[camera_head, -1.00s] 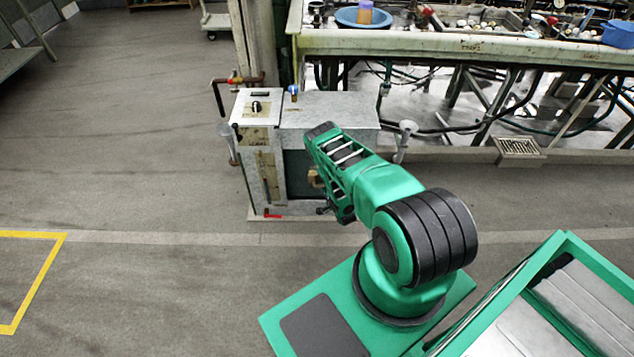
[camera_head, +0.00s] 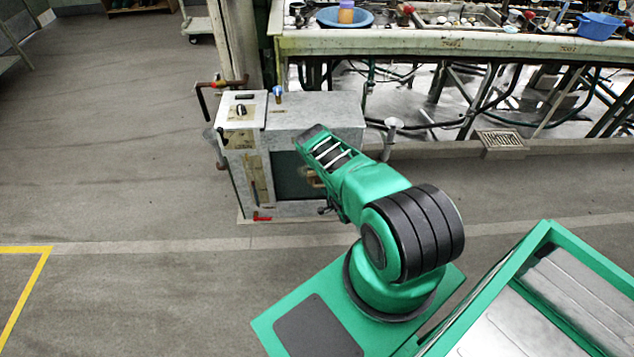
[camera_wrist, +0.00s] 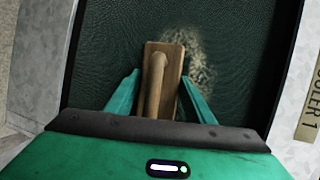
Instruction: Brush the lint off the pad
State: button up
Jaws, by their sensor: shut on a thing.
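The pad (camera_wrist: 110,55) is a dark green textured panel, upright in the front of a grey metal cabinet; part of it shows in the head view (camera_head: 288,178). A pale, speckled lint patch (camera_wrist: 203,70) lies on the pad, just right of the brush in the wrist view. The wooden brush (camera_wrist: 173,62) has a flat block and a rounded handle. My gripper (camera_wrist: 160,88) is shut on the handle, with a green finger at each side. The brush block overlaps the left edge of the lint in the picture. Whether it touches the pad I cannot tell.
The grey cabinet (camera_head: 315,112) has a knob panel, a red pipe valve at its left and funnel-shaped fittings at its sides. A long basin bench (camera_head: 430,45) stands behind it. A floor drain (camera_head: 502,140) lies right. The floor at left is open.

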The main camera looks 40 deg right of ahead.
aim_at(313, 176)
jog(key=shift+r, duration=1.25)
jog(key=shift+c, duration=0.2)
jog(key=shift+w+a, duration=0.5)
jog(key=shift+a, duration=0.25)
jog(key=shift+w+a, duration=0.45)
jog(key=shift+a, duration=0.25)
